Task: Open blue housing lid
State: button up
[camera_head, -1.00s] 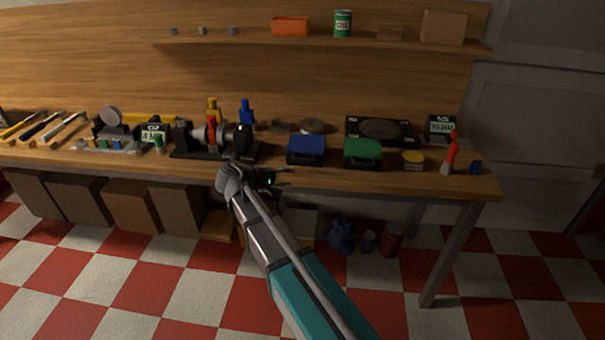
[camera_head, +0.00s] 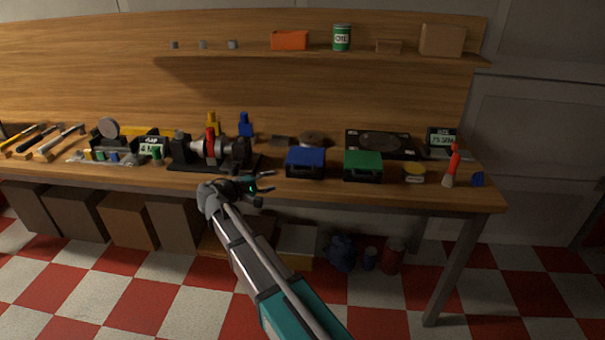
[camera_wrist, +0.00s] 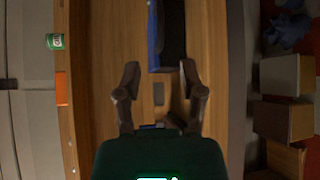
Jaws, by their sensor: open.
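The blue housing (camera_head: 305,162) sits on the workbench near its front edge, right of centre, and its lid looks shut. My gripper (camera_head: 268,181) is in front of the bench edge, left of and a little nearer than the housing, pointing right. In the wrist view my gripper (camera_wrist: 158,75) has its two fingers spread with nothing between them. The blue housing (camera_wrist: 167,35) shows there beyond the fingertips, with a blue strip on its left and a dark side; its far part is cut off by the picture's top.
A green housing (camera_head: 363,166) stands just right of the blue one. A black rotor rig (camera_head: 215,155) stands to the left. The workbench (camera_head: 420,192) has a bare strip along its front. A shelf (camera_head: 350,48) runs above, holding an oil can (camera_head: 342,38).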

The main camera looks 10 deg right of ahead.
aim_at(303, 172)
jog(key=b+x, duration=0.1)
jog(key=x, duration=1.2)
jog(key=shift+b, duration=0.4)
grip_shut()
